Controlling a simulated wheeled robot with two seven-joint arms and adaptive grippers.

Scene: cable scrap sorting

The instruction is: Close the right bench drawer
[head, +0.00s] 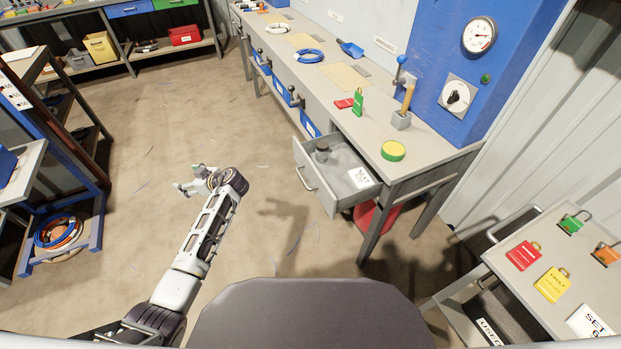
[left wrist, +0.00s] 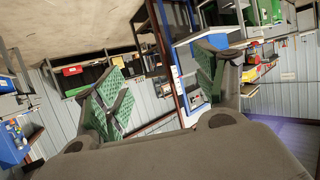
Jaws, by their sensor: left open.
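The right bench drawer (head: 327,195) sticks out open from the near end of the long bench (head: 400,155). Inside it are a dark round item (head: 322,151) and a white label card (head: 360,177). The drawer's handle (head: 305,178) is on its front, facing left. My left gripper (head: 186,187) is open and empty over the floor, left of the drawer and well apart from it. In the left wrist view its two green-padded fingers (left wrist: 159,92) are spread with nothing between them. My right gripper is not in view.
A side table (head: 520,285) with red, yellow, green and orange tags stands at the lower right. A red round object (head: 377,217) is under the bench. A blue rack (head: 62,262) with coiled cables is at the left. The floor (head: 270,210) between is clear apart from thin scraps.

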